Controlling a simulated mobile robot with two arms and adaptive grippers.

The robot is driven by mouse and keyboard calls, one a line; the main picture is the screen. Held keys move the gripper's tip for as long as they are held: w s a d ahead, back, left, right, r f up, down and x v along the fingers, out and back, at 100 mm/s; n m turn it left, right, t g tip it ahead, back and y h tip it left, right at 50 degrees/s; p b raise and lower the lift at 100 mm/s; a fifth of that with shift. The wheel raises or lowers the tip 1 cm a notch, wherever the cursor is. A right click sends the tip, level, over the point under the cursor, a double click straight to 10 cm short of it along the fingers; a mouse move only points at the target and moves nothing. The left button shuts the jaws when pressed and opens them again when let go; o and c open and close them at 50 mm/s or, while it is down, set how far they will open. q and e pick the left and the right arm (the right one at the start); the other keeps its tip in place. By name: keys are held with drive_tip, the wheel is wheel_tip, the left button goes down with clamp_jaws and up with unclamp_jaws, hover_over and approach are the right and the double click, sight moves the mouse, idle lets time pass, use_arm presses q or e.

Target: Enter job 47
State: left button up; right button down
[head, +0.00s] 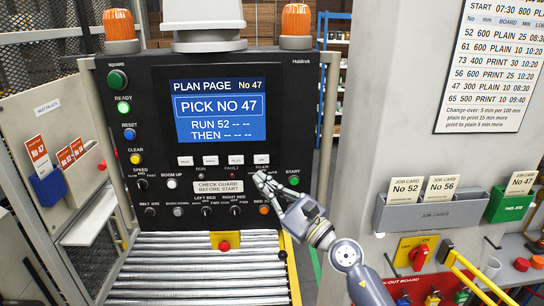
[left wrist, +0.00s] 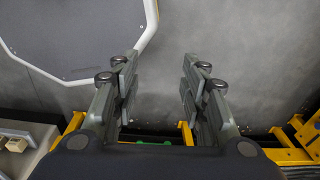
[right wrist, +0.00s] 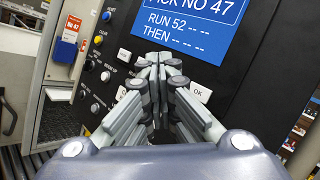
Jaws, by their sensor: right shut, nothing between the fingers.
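The control panel's screen (head: 220,111) reads "PLAN PAGE No 47", "PICK NO 47", "RUN 52 -- --" and "THEN -- -- --". Below it is a row of white keys; the rightmost, the OK key (head: 261,160), is also in the right wrist view (right wrist: 198,93). My right gripper (head: 262,178) is shut and empty, its tips just below the OK key in the head view; contact cannot be told. Its fingers hide part of the key row in the right wrist view. My left gripper (left wrist: 157,85) is open and empty, before a grey surface. The No 47 job card (head: 521,184) stands in a green holder (head: 509,206).
A grey holder (head: 424,216) carries job cards No 52 and No 56. A plan sheet (head: 494,66) hangs above. Buttons and knobs surround the keys, with the green START button (head: 293,181) close to my right gripper. A roller bed (head: 195,275) lies below the panel.

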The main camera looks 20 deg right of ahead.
sight(261, 159)
use_arm(q)
drive_tip(key=f+b, duration=0.5)
drive_tip(key=shift+w+d+f, duration=0.1)
drive_tip(key=shift+w+d, duration=0.25)
drive_tip(key=shift+d, duration=0.05)
use_arm(e)
drive_tip(key=w, duration=0.2)
drive_tip(key=w+d, duration=0.1)
drive_tip(key=w, duration=0.2)
drive_tip(key=w+d, duration=0.1)
drive_tip(key=w, duration=0.2)
drive_tip(key=shift+w+d, duration=0.25)
use_arm(q)
drive_tip(key=shift+s, duration=0.1)
idle(0.4)
drive_tip(key=shift+f+b, duration=0.35)
drive_tip(key=shift+b, duration=0.1)
use_arm(e)
drive_tip(key=shift+w+d, duration=0.1)
drive_tip(key=shift+w, duration=0.3)
